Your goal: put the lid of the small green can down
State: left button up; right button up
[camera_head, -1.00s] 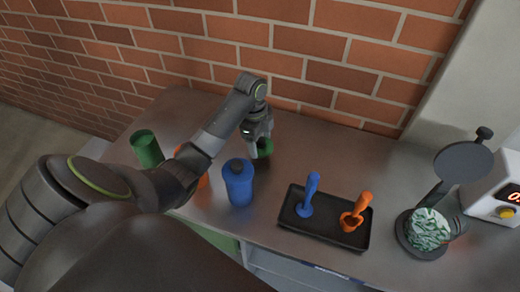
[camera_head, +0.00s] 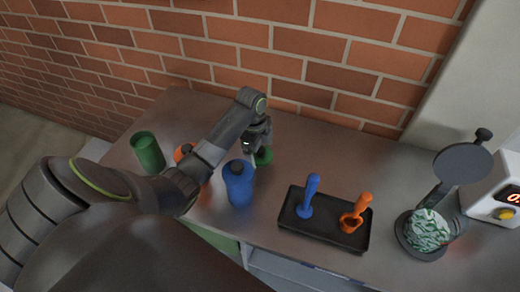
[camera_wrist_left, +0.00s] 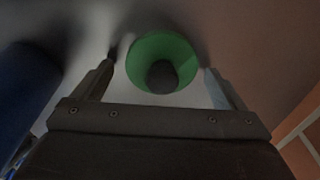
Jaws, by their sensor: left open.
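The green lid (camera_head: 264,156) lies on the metal counter behind the blue bottle. In the left wrist view the lid (camera_wrist_left: 160,62) is a green disc with a dark round knob in its middle. My left gripper (camera_head: 260,150) is open, low over the lid, with one finger on each side of it and gaps between. The green can (camera_head: 147,151) stands open at the left end of the counter. My right gripper is not in view.
The blue bottle (camera_head: 239,184) stands close in front of my left gripper. An orange object (camera_head: 183,151) is partly hidden behind my arm. A black tray (camera_head: 326,236) holds a blue and an orange tool. A lidded device (camera_head: 427,232) stands at right.

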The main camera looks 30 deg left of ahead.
pick_arm(q)
jog(key=r, duration=0.4)
jog(key=a+r, duration=0.1)
jog(key=r, duration=0.2)
jog(key=shift+s+a+r+p, duration=0.1)
jog(key=shift+s+r+p, duration=0.05)
jog(key=shift+r+p, duration=1)
jog(key=shift+s+a+r+p, duration=0.1)
jog(key=shift+r+p, duration=0.6)
jog(key=shift+r, duration=0.8)
